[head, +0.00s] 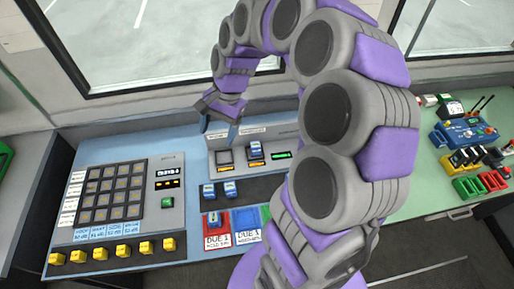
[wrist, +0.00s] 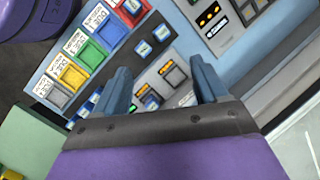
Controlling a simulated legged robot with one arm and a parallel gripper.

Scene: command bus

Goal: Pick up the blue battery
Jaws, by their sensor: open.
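Several small blue batteries show on the console. Two blue batteries (head: 208,190) (head: 228,188) stand on the dark strip, and they also show in the wrist view (wrist: 143,48) (wrist: 162,32). Another blue battery (head: 256,153) sits in a slot of the grey charger (head: 286,131). One more (head: 213,219) is in the red tray (head: 218,240). My gripper (head: 218,104) is open and empty above the charger. In the wrist view its two blue-grey fingers (wrist: 160,72) are wide apart, with the charger slots between them. My gripper's front edge hides part of the charger.
A keypad panel (head: 112,195) with yellow buttons (head: 100,253) is at left. A blue tray (head: 248,235) is beside the red one; yellow (wrist: 73,76) and green (wrist: 92,50) trays show in the wrist view. A blue control box (head: 464,132) is at right. A window stands behind.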

